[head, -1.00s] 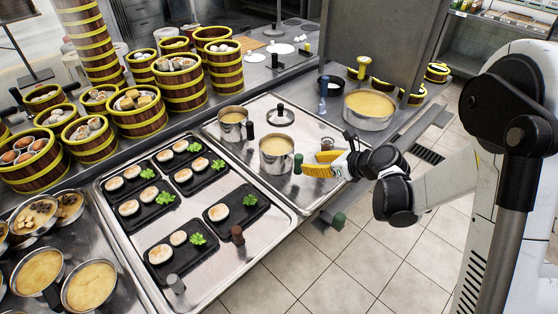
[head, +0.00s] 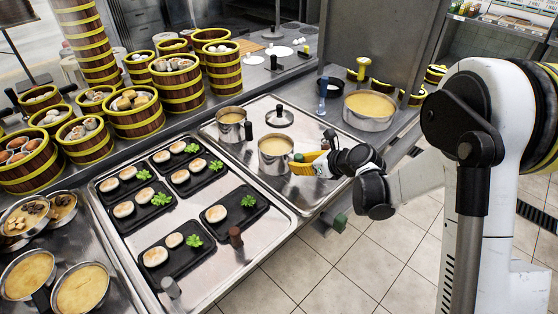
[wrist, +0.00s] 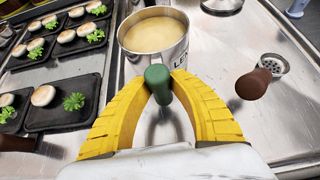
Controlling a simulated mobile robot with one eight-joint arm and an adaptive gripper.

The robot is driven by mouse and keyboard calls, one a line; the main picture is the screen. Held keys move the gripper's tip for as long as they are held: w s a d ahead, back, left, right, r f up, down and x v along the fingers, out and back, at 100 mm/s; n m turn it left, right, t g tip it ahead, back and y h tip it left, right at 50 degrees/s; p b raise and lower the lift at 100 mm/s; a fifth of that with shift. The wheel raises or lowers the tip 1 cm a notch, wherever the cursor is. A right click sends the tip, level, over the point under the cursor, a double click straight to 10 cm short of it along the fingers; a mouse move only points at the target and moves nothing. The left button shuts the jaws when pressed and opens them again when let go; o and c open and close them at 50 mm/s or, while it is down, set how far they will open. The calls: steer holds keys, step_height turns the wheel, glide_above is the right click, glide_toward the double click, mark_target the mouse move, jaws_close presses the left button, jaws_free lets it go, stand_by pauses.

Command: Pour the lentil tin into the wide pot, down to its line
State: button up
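The lentil tin (head: 274,163) is a steel vessel of yellowish contents with a green handle, upright on the metal tray. In the wrist view the tin (wrist: 172,58) shows the start of a label, "LE", the rest hidden. My gripper (head: 305,160) is at its handle side. In the wrist view my yellow fingers (wrist: 158,86) close in on both sides of the green handle and touch it. A wide steel pot (head: 368,118) with yellowish contents stands on the counter behind and to the right. I cannot make out its line.
A similar steel vessel (head: 231,128) and a lid (head: 279,118) share the tray. Black plates (head: 178,250) of food are at left. A blue bottle (head: 322,90) stands near the wide pot.

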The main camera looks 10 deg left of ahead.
mark_target(297, 154)
steer(key=shift+r, duration=0.2)
jaws_close()
steer(key=shift+r+p, duration=1)
steer(key=shift+r, duration=0.55)
